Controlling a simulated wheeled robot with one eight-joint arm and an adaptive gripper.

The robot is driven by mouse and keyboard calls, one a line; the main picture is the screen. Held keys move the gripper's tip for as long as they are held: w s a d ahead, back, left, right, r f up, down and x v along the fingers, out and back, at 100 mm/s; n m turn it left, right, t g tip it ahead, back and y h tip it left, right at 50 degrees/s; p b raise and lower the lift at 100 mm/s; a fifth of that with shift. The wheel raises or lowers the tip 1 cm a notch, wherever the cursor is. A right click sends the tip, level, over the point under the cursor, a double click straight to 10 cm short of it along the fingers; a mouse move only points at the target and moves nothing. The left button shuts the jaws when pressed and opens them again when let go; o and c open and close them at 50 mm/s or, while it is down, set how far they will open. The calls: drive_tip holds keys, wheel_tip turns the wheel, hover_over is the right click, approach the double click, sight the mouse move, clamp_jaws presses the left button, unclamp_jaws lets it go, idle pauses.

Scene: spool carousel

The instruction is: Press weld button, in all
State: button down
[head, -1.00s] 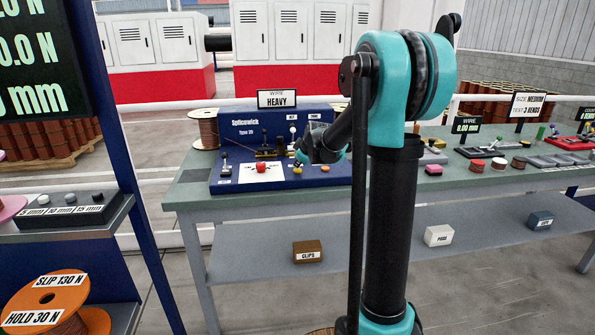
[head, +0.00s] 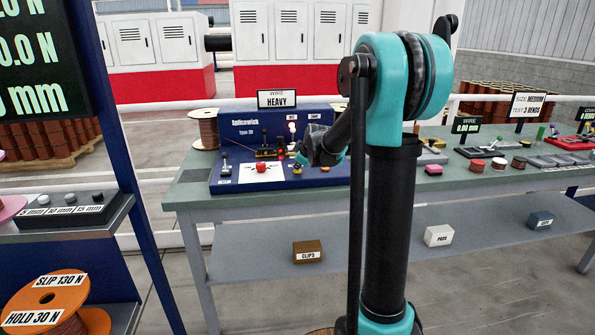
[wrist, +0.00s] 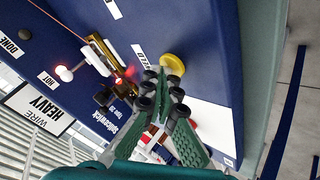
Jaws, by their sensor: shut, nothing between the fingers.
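The yellow weld button (wrist: 173,61) sits on the blue Splicewick machine (head: 228,138), beside a partly hidden label. In the head view the yellow button (head: 297,169) is just below my gripper (head: 303,160). In the wrist view my gripper (wrist: 162,88) is shut and empty, with its tips at the button's near edge. I cannot tell whether they press it. A brass fixture (wrist: 104,62) beside it glows red at one end. The lamp (wrist: 64,73) by the HOT label is lit pale white.
A red knob (head: 261,169) sits on a white plate on the machine's left. A wire spool (head: 203,129) stands at the bench's left end. A HEAVY wire sign (head: 277,99) is above the machine. Other stations line the bench to the right.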

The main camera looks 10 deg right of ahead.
sight(298, 171)
drive_tip(key=shift+r, duration=0.85)
drive_tip(key=shift+r, duration=2.55)
drive_tip(key=s+d+f+m+g, duration=0.1)
drive_tip(key=s+f+m, duration=0.2)
drive_tip(key=s+f, duration=0.4)
drive_tip(key=s+d+f+m+g+h, duration=0.1)
drive_tip(key=s+f+m, duration=0.3)
drive_tip(key=s, duration=1.6)
drive_tip(key=s+d+f+m+g+h, duration=0.1)
drive_tip(key=s+f+m, duration=0.3)
drive_tip(key=s+f, duration=0.6)
drive_tip(key=s+d+g, duration=0.1)
drive_tip(key=s, duration=0.3)
drive_tip(key=shift+f+g, duration=0.15)
drive_tip(key=shift+g, duration=0.25)
